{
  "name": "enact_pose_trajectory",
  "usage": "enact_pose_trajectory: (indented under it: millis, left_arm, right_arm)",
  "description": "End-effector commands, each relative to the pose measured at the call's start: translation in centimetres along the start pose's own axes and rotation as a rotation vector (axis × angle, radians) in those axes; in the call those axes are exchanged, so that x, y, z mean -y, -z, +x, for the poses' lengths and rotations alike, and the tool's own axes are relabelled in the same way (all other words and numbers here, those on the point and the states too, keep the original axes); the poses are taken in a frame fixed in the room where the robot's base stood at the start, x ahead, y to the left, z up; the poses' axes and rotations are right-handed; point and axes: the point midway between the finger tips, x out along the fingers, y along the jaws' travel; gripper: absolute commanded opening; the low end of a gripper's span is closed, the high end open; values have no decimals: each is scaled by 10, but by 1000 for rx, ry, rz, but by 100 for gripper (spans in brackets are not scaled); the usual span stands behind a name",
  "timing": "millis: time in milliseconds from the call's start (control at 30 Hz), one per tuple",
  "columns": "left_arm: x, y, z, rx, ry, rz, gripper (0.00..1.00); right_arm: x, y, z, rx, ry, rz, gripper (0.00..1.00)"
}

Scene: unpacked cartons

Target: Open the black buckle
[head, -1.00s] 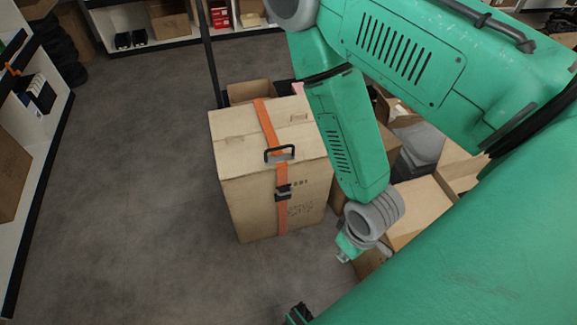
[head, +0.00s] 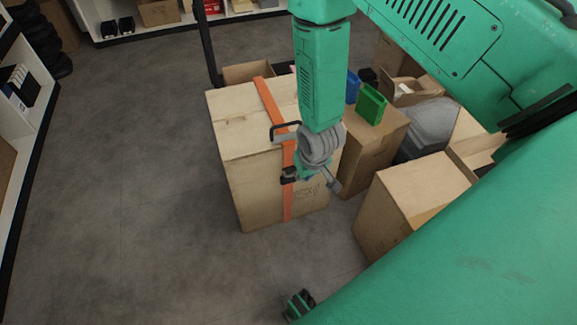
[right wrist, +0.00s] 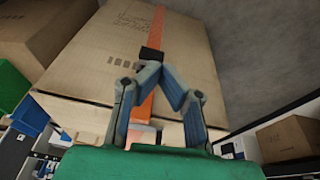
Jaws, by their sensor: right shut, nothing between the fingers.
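The black buckle (head: 288,174) sits on an orange strap (head: 268,100) that runs over the top and down the front of a tall cardboard carton (head: 245,185). My right gripper (head: 297,177) is at the buckle, and its wrist partly covers the strap. In the right wrist view the gripper (right wrist: 163,72) is shut and empty, its fingertips right by the dark buckle (right wrist: 150,54). I cannot tell if they touch it. My left gripper is not in view.
More cartons stand right of the strapped one, including a brown box (head: 372,150) with a green container (head: 371,104) on it and a nearer box (head: 405,200). The floor (head: 130,200) at left is clear. Shelves line the left and back.

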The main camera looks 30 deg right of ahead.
Motion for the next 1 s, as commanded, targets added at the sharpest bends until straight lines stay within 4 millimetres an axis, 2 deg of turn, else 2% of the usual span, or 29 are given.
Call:
enact_pose_trajectory:
  millis: [33,100,200,567,667,1000]
  left_arm:
    - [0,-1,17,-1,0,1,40]
    - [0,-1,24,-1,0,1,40]
    - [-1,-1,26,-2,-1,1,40]
    - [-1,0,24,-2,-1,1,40]
    - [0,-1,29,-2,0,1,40]
    - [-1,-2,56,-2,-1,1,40]
  right_arm:
    - [1,27,16,-31,3,32,0]
    - [1,52,20,-51,8,62,0]
    - [1,69,20,-63,11,84,0]
    - [7,71,16,-65,2,83,0]
    - [6,71,27,-64,3,84,0]
    - [3,74,90,-63,8,85,0]
